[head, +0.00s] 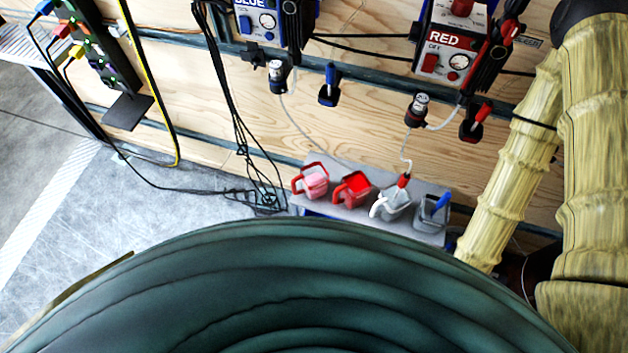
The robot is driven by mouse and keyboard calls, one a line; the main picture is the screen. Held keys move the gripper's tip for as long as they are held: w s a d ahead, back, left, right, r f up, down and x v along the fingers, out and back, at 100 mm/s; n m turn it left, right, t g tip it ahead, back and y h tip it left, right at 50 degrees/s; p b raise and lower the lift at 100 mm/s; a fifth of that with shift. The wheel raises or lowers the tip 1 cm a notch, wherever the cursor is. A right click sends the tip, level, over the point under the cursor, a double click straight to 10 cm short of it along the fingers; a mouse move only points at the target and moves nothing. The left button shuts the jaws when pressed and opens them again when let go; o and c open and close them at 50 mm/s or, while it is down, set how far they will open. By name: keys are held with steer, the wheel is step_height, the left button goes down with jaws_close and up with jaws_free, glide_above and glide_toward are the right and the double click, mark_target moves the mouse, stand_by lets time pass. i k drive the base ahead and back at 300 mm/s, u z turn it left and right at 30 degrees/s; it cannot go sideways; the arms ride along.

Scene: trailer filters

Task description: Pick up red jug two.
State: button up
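Two jugs with red handles stand side by side at the left end of a low grey shelf (338,214) by the wooden wall. The leftmost jug (313,181) has a pale pinkish inside. The jug just right of it (352,188) has a bright red inside. I see no readable number, so I cannot tell which one is red jug two. Both look upright, with their handles towards the left. My gripper is not in view.
A white-handled jug (391,204) with a red-tipped white hose at it and a grey jug (431,214) with a blue part stand farther right on the shelf. Red (445,52) and blue (262,20) units hang above. Black cables (262,180) hang left of the shelf. Grey floor (190,215) is open at left.

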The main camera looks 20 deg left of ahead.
mark_target(356, 183)
steer(key=k, duration=0.5)
steer(key=u, duration=2.6)
steer(key=k, duration=1.7)
steer(key=z, duration=0.35)
